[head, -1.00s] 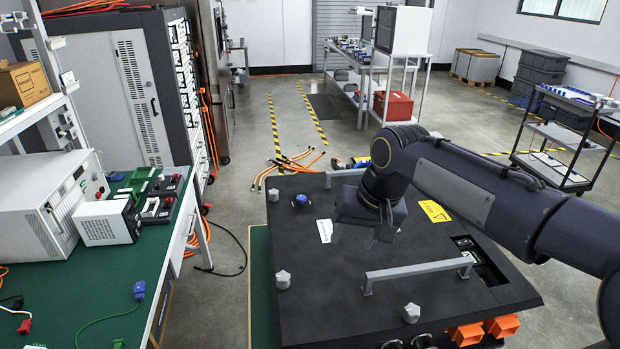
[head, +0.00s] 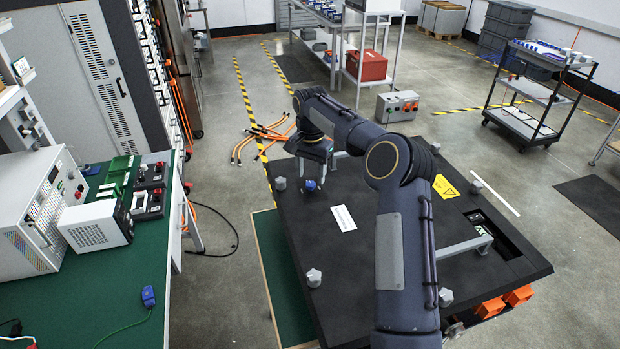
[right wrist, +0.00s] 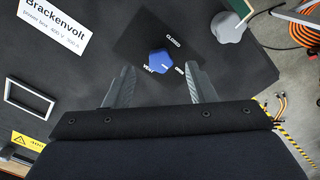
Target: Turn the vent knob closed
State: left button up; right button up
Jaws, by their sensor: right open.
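The blue vent knob (head: 311,185) sits on the dark top of the power box (head: 350,262), near its far left corner. In the right wrist view the knob (right wrist: 160,62) has a "VENT" label at its lower left and "CLOSED" printed above right; where the knob points is hard to tell. My right gripper (head: 316,172) is at the knob. Its fingers (right wrist: 159,80) are open, one on each side of the knob in the wrist view, with gaps between. I cannot tell how far the tips are above the top. My left gripper is out of view.
A grey knob (head: 279,184) stands left of the vent knob, and others (head: 314,278) (head: 445,297) are nearer. A grey handle bar (head: 455,247) rises at the right. A green-topped bench (head: 110,285) with equipment is on the left. Orange cables (head: 262,138) lie on the floor behind.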

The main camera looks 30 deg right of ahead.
aim_at(310, 183)
jog(key=shift+f, duration=1.5)
jog(key=c, duration=1)
jog(key=shift+o, duration=0.2)
